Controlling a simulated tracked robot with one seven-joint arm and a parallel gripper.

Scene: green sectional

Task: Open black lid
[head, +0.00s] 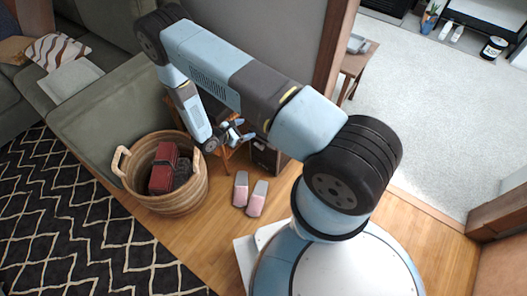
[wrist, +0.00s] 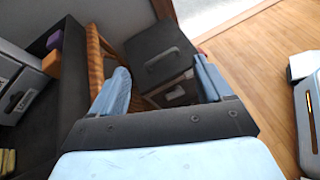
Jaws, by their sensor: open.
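The black lid (wrist: 158,38) shows in the wrist view, with a bar handle across its top. It sits on a small dark box (wrist: 180,92) with a pale patch on its front. In the head view the box (head: 265,157) is partly hidden behind my arm. My gripper (wrist: 161,66) is open, its two blue fingers spread to the left and right of the lid in the wrist view, with nothing held between them. In the head view my gripper (head: 236,132) hangs just to the upper left of the box. I cannot tell whether a finger touches it.
A wooden-framed piece (wrist: 98,55) stands close left of the lid. A dark shelf (wrist: 68,75) is further left. A wicker basket (head: 178,198) and pink-white slippers (head: 249,194) are on the wood floor. The floor right of the box (wrist: 245,70) is clear.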

